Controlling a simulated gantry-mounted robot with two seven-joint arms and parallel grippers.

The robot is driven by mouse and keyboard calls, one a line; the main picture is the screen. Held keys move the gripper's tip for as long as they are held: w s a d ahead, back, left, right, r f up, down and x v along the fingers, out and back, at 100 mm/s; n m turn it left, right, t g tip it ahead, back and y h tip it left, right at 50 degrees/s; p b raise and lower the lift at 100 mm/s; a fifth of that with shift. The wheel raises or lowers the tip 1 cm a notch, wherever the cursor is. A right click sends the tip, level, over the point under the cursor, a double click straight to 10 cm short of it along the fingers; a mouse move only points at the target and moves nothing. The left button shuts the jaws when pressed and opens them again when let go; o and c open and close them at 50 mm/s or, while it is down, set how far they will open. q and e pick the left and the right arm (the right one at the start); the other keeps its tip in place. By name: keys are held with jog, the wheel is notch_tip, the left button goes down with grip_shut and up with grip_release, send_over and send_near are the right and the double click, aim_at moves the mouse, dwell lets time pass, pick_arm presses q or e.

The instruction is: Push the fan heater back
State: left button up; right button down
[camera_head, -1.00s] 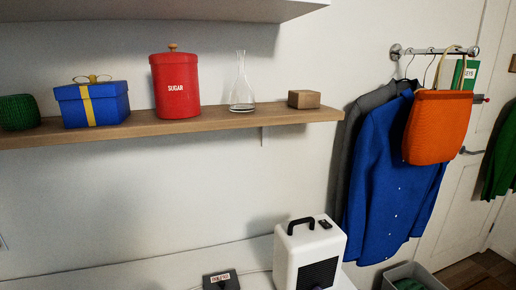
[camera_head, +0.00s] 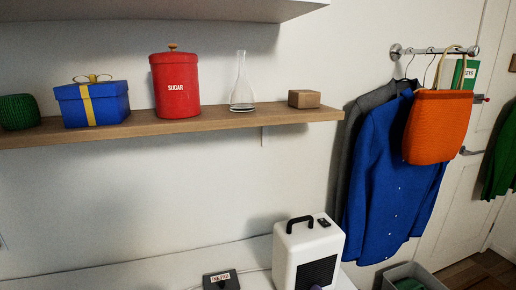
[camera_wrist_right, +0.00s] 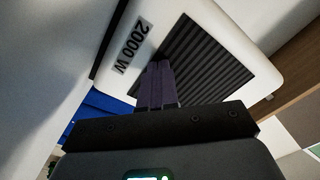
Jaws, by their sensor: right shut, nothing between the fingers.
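The fan heater (camera_head: 290,258) is a white box with a black top handle and a dark front grille. It stands upright at the bottom of the head view, its lower part cut off by the frame edge. In the right wrist view the fan heater (camera_wrist_right: 215,28) fills the top, showing its ribbed grille and a "2000 W" label. My right gripper (camera_wrist_right: 158,68) is shut and empty, its purple fingertips at the grille; exact contact is hard to tell. Only a bit of the right gripper (camera_head: 316,287) shows in the head view. My left gripper is not in view.
A small dark box with a label (camera_head: 220,279) lies left of the heater, with a cable between them. Blue and grey jackets (camera_head: 385,185) hang to the right, above a grey bin (camera_head: 408,272). A wooden shelf (camera_head: 180,127) with several items runs above.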

aim_at(311, 283)
jog(key=shift+x, duration=0.95)
jog(key=shift+w+a, duration=0.2)
jog(key=shift+w, duration=0.5)
jog(key=shift+w+a+b, duration=0.25)
jog(key=shift+w+b, duration=0.1)
jog(key=shift+w, duration=0.2)
jog(key=shift+x, duration=0.75)
dwell(0.4)
